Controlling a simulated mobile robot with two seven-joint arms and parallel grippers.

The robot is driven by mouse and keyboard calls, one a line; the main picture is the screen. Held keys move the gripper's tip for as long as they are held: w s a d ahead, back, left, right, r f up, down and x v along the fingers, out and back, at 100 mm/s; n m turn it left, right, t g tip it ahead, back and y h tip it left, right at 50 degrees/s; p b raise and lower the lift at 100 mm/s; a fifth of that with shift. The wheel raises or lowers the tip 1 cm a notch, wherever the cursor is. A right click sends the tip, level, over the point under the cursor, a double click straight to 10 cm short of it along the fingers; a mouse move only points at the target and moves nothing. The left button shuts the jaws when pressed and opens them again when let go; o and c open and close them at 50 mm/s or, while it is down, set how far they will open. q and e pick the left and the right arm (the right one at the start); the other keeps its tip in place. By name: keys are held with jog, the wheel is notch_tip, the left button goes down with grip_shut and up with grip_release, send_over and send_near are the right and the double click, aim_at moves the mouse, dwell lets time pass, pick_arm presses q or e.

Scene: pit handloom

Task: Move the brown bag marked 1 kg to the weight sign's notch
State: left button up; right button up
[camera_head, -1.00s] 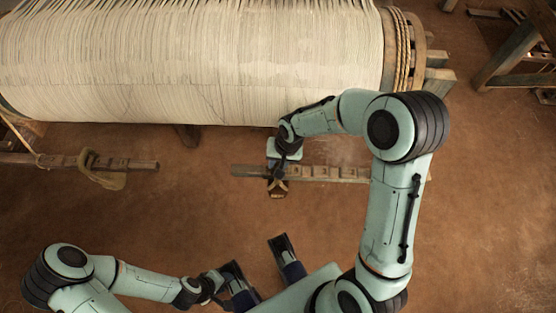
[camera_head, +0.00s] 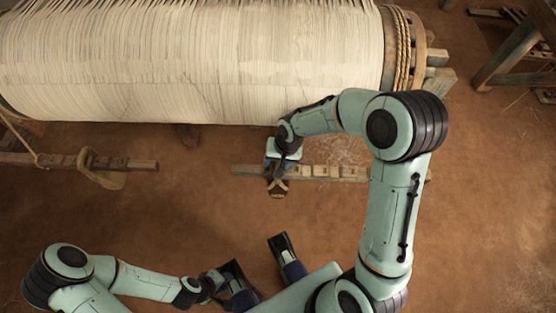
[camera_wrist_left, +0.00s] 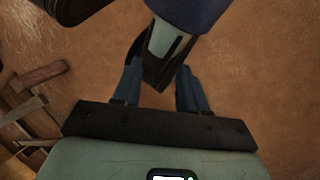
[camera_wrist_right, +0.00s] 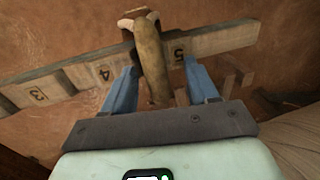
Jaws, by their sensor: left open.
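My right gripper (camera_wrist_right: 161,68) is open, its blue fingers on either side of an olive-tan strap-like piece (camera_wrist_right: 151,60) at a notched wooden beam (camera_wrist_right: 225,38). The beam's notches carry labels; 3, 4 and 5 are readable. A brown bag (camera_head: 278,195) with a pale tie hangs at the beam's near side, just below my right gripper (camera_head: 279,172) in the head view. A pale part of its top (camera_wrist_right: 139,18) shows in the right wrist view. No 1 kg mark is readable. My left gripper (camera_head: 262,262) is open and empty, low over the floor.
A large roller wound with pale yarn (camera_head: 190,60) lies behind the beam. Another wooden beam (camera_head: 140,164), with a tan loop (camera_head: 98,172) around it, is at the left. A wooden frame (camera_head: 510,55) stands at the back right. The floor between the beams is clear.

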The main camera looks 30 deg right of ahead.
jog(key=shift+s+f, duration=0.1)
jog(key=shift+s, duration=0.05)
pick_arm(q)
jog(key=r+p, duration=0.1)
jog(key=s+r+p, duration=0.1)
jog(key=p, duration=0.1)
jog(key=shift+r, duration=0.3)
pick_arm(e)
jog(key=v, duration=1.3)
jog(key=shift+r, duration=0.3)
pick_arm(q)
jog(key=shift+s, duration=0.15)
